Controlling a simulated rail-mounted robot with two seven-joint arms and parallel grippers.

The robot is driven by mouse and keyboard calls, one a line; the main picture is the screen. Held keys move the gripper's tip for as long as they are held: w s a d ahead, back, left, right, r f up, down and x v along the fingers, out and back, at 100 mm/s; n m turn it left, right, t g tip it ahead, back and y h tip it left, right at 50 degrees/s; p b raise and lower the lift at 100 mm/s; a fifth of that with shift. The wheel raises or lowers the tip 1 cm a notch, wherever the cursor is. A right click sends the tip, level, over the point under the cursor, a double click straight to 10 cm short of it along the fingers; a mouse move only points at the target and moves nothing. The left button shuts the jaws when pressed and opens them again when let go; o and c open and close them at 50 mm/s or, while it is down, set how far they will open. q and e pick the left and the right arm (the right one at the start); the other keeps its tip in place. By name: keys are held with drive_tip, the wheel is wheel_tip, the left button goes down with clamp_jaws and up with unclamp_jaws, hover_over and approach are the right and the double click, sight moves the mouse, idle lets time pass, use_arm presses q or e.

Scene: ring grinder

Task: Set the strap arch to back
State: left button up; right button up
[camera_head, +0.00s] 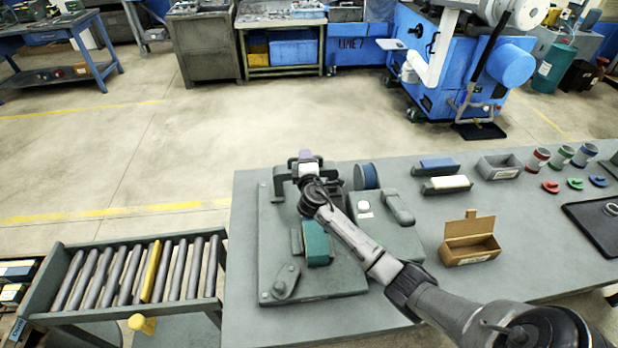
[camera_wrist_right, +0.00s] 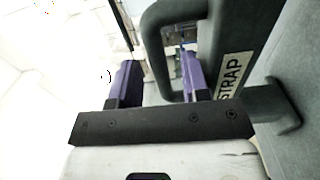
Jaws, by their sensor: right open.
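The strap arch (camera_head: 280,181) is a dark grey arch at the far end of the grey base plate (camera_head: 340,282) in the head view. In the right wrist view the arch (camera_wrist_right: 208,12) stands close ahead, beside a white STRAP label (camera_wrist_right: 235,73). My right gripper (camera_head: 306,157) is at the arch in the head view and hides part of it. In the wrist view my right gripper (camera_wrist_right: 158,75) has its purple fingers apart. One leg of the arch appears between them, with the right finger showing in the arch opening. Contact cannot be told. My left gripper is out of view.
A blue disc (camera_head: 366,175) stands behind. An open cardboard box (camera_head: 470,247) and a grey bin (camera_head: 499,168) are to the right. A roller conveyor (camera_head: 90,277) is left.

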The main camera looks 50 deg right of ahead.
drive_tip(key=v, duration=1.2)
drive_tip(key=shift+p, duration=0.3)
